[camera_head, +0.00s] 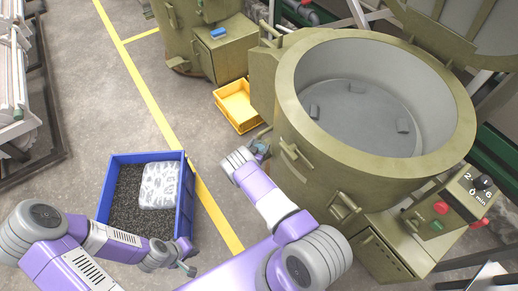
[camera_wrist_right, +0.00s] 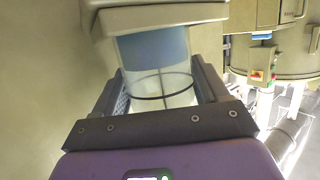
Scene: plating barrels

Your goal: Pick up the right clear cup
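In the right wrist view, a clear cup (camera_wrist_right: 160,90), with a blue upper part and a dark ring around it, stands under an olive overhang. My right gripper (camera_wrist_right: 163,70) has one finger on each side of this cup. Its fingers are spread wide, and I cannot tell whether either touches the cup. In the head view, my right gripper (camera_head: 258,150) is at the left side of the large olive barrel (camera_head: 300,110), and the cup is hardly visible there. My left gripper (camera_head: 188,262) is low, beside the blue crate's near right corner; its finger opening is unclear.
The blue crate (camera_head: 185,210) holds dark granules and a white wrapped package (camera_head: 160,185). A yellow bin (camera_head: 238,105) lies on the floor beyond my right gripper. A control box (camera_head: 462,200) with buttons is on the barrel's right. The floor left of the yellow line is mostly clear.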

